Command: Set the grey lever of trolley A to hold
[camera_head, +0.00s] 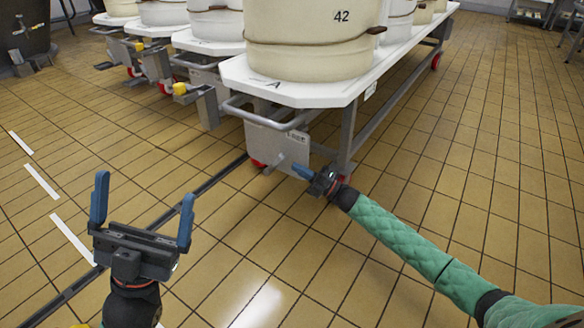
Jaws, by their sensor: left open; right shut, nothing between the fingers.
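Trolley A (232,72) is a white-topped cart with a letter A on its near corner. Below its grey push handle (262,118) hangs a grey panel (262,141) with small, hard-to-read lettering. A short grey lever (274,163) shows low on the panel, slanting down to the left. My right gripper (300,171) is shut and empty, its blue fingertips just right of the lever, close to the panel's lower edge. I cannot tell whether they touch the lever. My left gripper (144,192) is open and empty over the floor at the lower left.
A cream vat marked 42 (310,45) stands on trolley A. Other trolleys stand to its left, one with a yellow-tipped lever (180,89). A dark floor channel (195,193) runs diagonally toward trolley A. The tiled floor at right is clear.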

